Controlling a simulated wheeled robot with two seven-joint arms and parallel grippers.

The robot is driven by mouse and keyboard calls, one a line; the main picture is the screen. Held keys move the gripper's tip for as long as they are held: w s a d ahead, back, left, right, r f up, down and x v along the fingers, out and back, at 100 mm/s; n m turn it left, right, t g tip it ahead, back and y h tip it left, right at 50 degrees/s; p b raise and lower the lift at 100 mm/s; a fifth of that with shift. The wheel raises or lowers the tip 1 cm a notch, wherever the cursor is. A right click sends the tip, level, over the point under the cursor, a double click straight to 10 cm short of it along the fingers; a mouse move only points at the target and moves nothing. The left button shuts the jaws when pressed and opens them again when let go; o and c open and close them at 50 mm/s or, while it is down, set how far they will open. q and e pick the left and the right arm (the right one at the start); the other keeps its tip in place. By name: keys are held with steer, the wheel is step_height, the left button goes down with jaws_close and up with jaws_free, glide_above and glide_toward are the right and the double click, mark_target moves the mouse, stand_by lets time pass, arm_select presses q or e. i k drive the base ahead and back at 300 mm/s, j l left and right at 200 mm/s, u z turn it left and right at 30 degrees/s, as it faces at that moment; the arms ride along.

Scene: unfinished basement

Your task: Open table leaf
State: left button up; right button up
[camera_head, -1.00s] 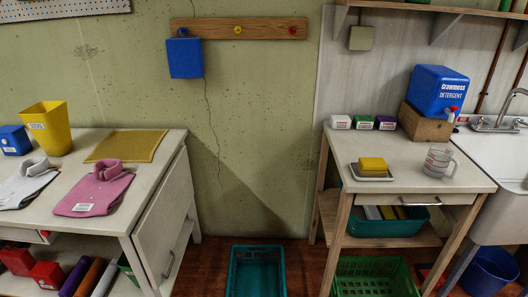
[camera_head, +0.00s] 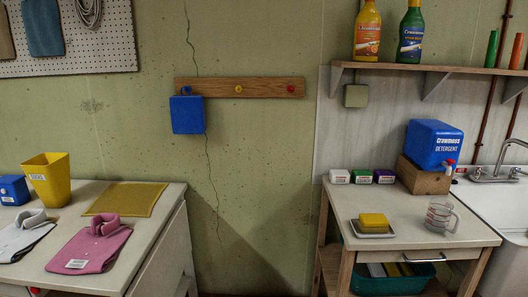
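The left table (camera_head: 63,250) has a pale top, and a leaf panel (camera_head: 162,256) with a similar pale face hangs down along its right side. The lower part of the leaf is cut off by the bottom of the picture, and its handle does not show now. A folded pink shirt (camera_head: 89,246) and a folded grey-white shirt (camera_head: 24,232) lie on the tabletop, with a flat yellow mat (camera_head: 125,199) behind them. Neither of my grippers shows in the head view.
A yellow bin (camera_head: 49,182) and blue box (camera_head: 13,190) stand at the table's back left. A blue item (camera_head: 186,114) hangs from the wall peg rail (camera_head: 268,87). The right table (camera_head: 400,225) holds detergent, a sponge and a measuring cup. A gap separates the tables.

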mark_target(160, 276)
steer(key=z, duration=0.3)
steer(key=j+z, duration=0.55)
steer(key=j, duration=0.2)
steer(key=k+j+z, duration=0.1)
steer(key=j, duration=0.35)
steer(key=k+j, duration=0.1)
steer(key=j, duration=0.35)
steer(key=k+j+z, duration=0.15)
steer(key=j, duration=0.25)
steer(key=j+z, duration=0.1)
steer(key=j, duration=0.35)
steer(key=k+j, duration=0.15)
steer(key=j, duration=0.25)
steer(key=k+j, duration=0.1)
steer(key=j, duration=0.3)
steer(key=k+j, duration=0.15)
steer(key=j, duration=0.25)
